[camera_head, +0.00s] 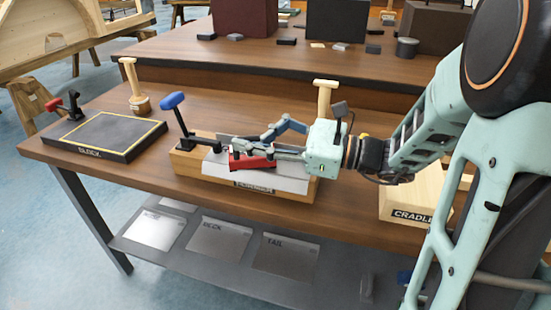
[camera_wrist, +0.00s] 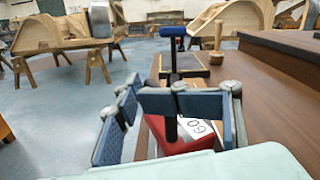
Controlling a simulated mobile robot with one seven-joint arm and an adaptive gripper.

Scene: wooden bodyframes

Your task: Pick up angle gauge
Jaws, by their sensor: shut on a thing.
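The angle gauge (camera_head: 252,162) is a red piece lying over the grey top of a wooden fixture block (camera_head: 212,170). In the wrist view the gauge (camera_wrist: 185,143) shows a white label with dark digits, apparently 60, and a dark upright part among the fingers. My gripper (camera_head: 250,146) reaches in from the right, low over the fixture. Its fingers are shut on the angle gauge; in the wrist view the fingers (camera_wrist: 160,108) hide part of it. I cannot tell whether the gauge still touches the surface below.
A blue-topped clamp lever (camera_head: 173,101) stands at the fixture's left end. A black panel (camera_head: 105,135) with a red-tipped lever and a wooden mallet (camera_head: 137,88) are farther left. The wooden cradle box (camera_head: 412,195) is at right. A raised back shelf (camera_head: 250,60) holds boxes.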

